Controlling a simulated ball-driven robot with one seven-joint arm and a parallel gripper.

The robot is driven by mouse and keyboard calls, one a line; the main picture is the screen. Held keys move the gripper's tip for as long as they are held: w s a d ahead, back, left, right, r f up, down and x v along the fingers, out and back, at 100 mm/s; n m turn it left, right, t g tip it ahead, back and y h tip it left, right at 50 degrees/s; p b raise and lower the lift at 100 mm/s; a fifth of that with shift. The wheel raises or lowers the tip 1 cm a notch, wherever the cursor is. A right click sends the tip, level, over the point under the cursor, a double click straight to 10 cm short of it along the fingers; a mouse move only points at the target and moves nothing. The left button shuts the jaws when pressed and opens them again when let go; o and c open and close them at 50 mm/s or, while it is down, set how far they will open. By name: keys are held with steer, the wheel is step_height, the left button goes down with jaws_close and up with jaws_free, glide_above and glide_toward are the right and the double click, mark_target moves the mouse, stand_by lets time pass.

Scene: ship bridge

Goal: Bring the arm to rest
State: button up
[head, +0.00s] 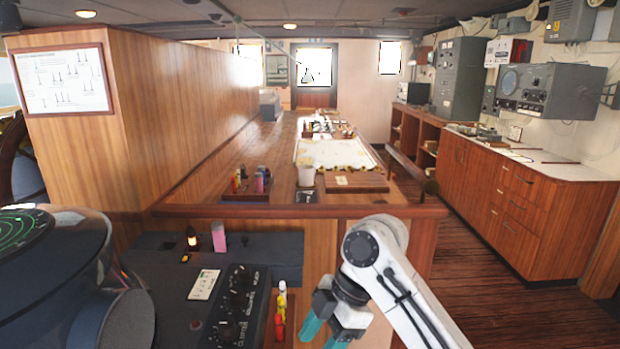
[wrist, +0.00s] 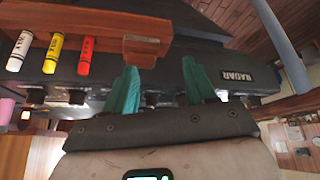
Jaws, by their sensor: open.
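My white arm (head: 390,270) reaches in from the lower right of the head view and bends down at its elbow. My gripper (head: 325,326) hangs in front of the wooden counter end, right of the dark console, its teal fingers pointing down and left. In the wrist view the two teal fingers (wrist: 158,85) are spread apart with nothing between them. The gripper is open and empty. Part of the fingertips is cut off by the bottom of the head view.
The wooden rack (wrist: 140,45) with several crayon-like sticks (wrist: 52,53) lies close to the fingers. A dark console (head: 165,280) with knobs and a radar unit (head: 50,260) stand at left. The long chart counter (head: 285,211) lies beyond. Floor (head: 500,290) is open at right.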

steer(key=s+d+f+m+t+y, duration=0.1)
steer(key=s+f+m, duration=0.2)
steer(key=f, duration=0.2)
steer(key=s+d+f+m+t, duration=0.1)
steer(key=s+f+m, duration=0.2)
steer(key=f+m, duration=0.15)
steer(key=s+d+f+m+h, duration=0.2)
steer(key=s+d+f+m, duration=0.4)
steer(key=s+d, duration=0.2)
steer(key=s+d+f+m+t+h, duration=0.1)
steer(key=s+d+f+m, duration=0.5)
steer(key=s, duration=0.5)
steer(key=shift+d+f+t+h, duration=0.35)
steer(key=shift+d+f, duration=0.4)
steer(key=shift+d, duration=0.4)
steer(key=s+d+m+h, duration=0.1)
steer(key=s+d, duration=0.1)
steer(key=s, duration=0.1)
steer(key=s+d+m+h, duration=0.1)
steer(key=s+d, duration=0.2)
steer(key=s+d+m+h, duration=0.1)
steer(key=s+d, duration=0.1)
steer(key=s, duration=0.1)
steer(key=shift+d+m, duration=0.35)
steer(key=shift+c, duration=0.3)
